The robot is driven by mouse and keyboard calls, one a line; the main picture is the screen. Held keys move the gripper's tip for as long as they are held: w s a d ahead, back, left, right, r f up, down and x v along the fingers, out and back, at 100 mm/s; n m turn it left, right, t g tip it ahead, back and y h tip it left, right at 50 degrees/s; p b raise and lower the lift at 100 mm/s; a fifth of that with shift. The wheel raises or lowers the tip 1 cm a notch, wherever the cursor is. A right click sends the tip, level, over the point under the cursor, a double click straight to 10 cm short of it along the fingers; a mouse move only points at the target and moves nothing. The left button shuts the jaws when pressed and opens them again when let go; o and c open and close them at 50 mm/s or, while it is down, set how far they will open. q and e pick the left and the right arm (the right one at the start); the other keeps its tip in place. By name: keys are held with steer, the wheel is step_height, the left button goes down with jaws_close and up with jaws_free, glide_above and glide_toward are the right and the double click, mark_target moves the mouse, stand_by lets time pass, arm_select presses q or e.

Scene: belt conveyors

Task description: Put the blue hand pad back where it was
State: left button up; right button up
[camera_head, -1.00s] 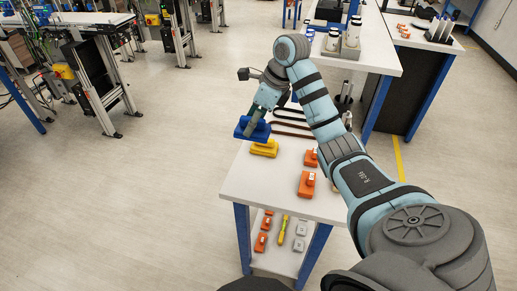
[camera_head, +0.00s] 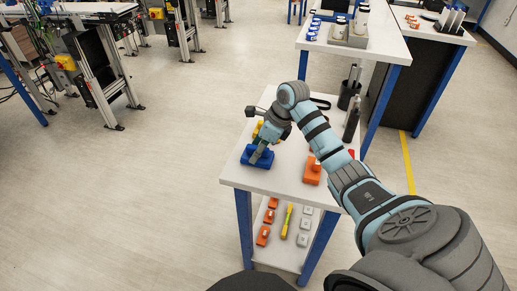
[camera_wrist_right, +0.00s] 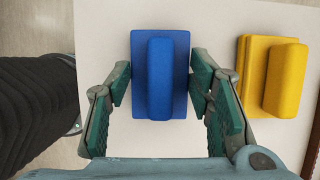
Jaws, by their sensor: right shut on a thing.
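The blue hand pad (camera_head: 264,160) is at the left front part of the white table (camera_head: 285,184). My right gripper (camera_wrist_right: 160,84) is shut on the blue hand pad, with a finger on each side of its raised grip in the right wrist view (camera_wrist_right: 160,60). The pad is level over the white top; I cannot tell whether it touches it. A yellow hand pad (camera_wrist_right: 285,78) lies just right of it in the right wrist view. In the head view the yellow pad (camera_head: 257,129) is partly hidden behind my gripper. My left gripper is not in view.
Orange pads (camera_head: 312,171) lie right of the blue pad. The lower shelf (camera_head: 277,252) holds orange, grey and yellow items. Dark cylinders (camera_head: 350,95) stand at the table's back. Another white table (camera_head: 375,45) is behind. Open floor lies left.

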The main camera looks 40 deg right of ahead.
steer(key=o, duration=1.1)
steer(key=shift+f, duration=0.1)
steer(key=shift+o, duration=0.2)
steer(key=shift+r, duration=0.25)
steer(key=p+v, duration=0.1)
steer(key=v, duration=1.1)
